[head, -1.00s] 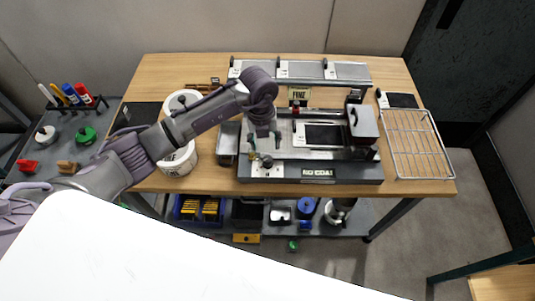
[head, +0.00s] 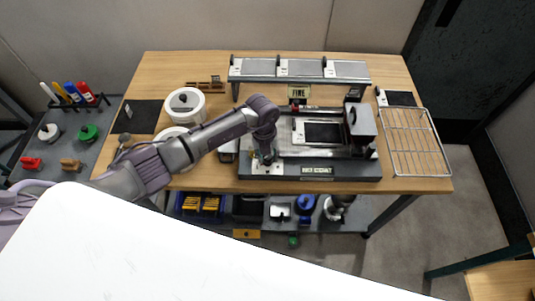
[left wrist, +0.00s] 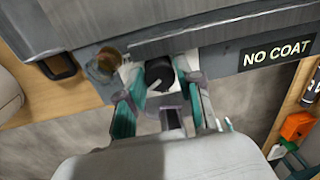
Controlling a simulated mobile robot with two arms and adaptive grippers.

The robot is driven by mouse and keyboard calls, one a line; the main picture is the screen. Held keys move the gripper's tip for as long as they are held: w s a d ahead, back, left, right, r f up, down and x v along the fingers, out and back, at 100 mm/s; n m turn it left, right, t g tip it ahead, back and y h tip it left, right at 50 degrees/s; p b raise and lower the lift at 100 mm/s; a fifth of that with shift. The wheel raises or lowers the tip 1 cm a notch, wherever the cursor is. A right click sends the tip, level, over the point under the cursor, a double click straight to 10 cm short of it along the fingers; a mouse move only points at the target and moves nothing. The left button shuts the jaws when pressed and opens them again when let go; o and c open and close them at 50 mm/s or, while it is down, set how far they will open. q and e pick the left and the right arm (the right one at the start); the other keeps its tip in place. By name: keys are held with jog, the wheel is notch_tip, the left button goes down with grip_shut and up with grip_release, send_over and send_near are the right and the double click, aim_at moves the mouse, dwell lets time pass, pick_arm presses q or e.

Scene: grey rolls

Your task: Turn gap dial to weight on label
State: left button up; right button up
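The gap dial (left wrist: 158,74) is a black knob with a white pointer line on a white plate at the machine's front, in the left wrist view. My left gripper (left wrist: 168,88) has its teal fingers on either side of the dial, spread; I cannot tell whether they touch it. In the head view my left gripper (head: 264,158) is at the front left corner of the coating machine (head: 340,173) and hides the dial. A small label reading FINE (head: 299,92) stands behind the machine. A dark NO COAT plate (left wrist: 278,52) is right of the dial. My right gripper is not in view.
A brass-coloured round part (left wrist: 104,64) sits left of the dial. White tubs (head: 185,103) stand left of the machine and a wire rack (head: 415,143) lies on the right. A raised shelf (head: 300,70) is at the back. The table's front edge is close to the machine.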

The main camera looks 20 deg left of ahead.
pick_arm(q)
grip_shut()
jog(key=shift+n, duration=0.3)
jog(key=n+p, duration=0.1)
jog(key=n, duration=0.4)
jog(key=shift+r, duration=0.1)
jog(key=n, duration=0.6)
jog(key=shift+t+y+p, duration=0.3)
jog(key=shift+p, duration=0.1)
jog(key=shift+w, duration=0.1)
jog(key=o, duration=0.6)
grip_release()
